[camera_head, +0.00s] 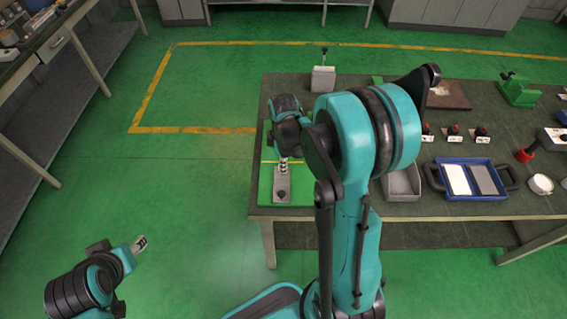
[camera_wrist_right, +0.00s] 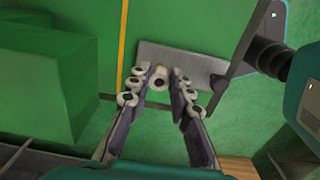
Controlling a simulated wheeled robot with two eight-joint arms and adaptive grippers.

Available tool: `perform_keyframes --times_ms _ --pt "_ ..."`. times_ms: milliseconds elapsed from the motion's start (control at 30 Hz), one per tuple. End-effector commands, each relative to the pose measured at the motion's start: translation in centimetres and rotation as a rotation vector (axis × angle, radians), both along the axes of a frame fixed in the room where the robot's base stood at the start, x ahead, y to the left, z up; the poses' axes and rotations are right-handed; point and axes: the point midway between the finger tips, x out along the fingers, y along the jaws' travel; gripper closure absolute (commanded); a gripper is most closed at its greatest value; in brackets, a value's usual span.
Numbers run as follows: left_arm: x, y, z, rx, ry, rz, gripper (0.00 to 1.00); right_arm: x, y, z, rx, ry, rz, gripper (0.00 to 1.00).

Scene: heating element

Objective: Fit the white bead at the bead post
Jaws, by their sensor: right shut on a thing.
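My right gripper (camera_head: 283,164) points down over a grey metal plate (camera_head: 282,187) on the green mat (camera_head: 303,192) at the table's left end. In the right wrist view its fingertips (camera_wrist_right: 159,88) are shut on the white bead (camera_wrist_right: 158,81), a small pale ring with a dark centre. The plate (camera_wrist_right: 205,66) shows behind the bead. I cannot tell whether bead and plate touch. A dark round spot lies on the plate's near part in the head view; no bead post can be made out clearly. My left gripper (camera_head: 140,244) is off the table at lower left, too small to judge.
A blue tray (camera_head: 478,196) with a white and a grey pad stands on the right, beside a grey bin (camera_head: 403,186). In the right wrist view a green block (camera_wrist_right: 45,75) stands left of the plate.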

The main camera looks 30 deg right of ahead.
Motion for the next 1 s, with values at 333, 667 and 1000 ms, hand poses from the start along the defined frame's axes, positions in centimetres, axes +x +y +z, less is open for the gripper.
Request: perform_keyframes --times_ms 333,667,1000 --pt "0.0 0.0 -0.2 0.0 0.0 0.0 0.55 0.0 0.0 0.0 0.0 0.0 0.0 0.95" --pt "0.0 0.0 -0.8 0.0 0.0 0.0 0.55 0.0 0.0 -0.8 0.0 0.0 0.0 0.95" --pt "0.0 0.0 -1.6 0.0 0.0 0.0 0.55 0.0 0.0 -1.6 0.0 0.0 0.0 0.95"
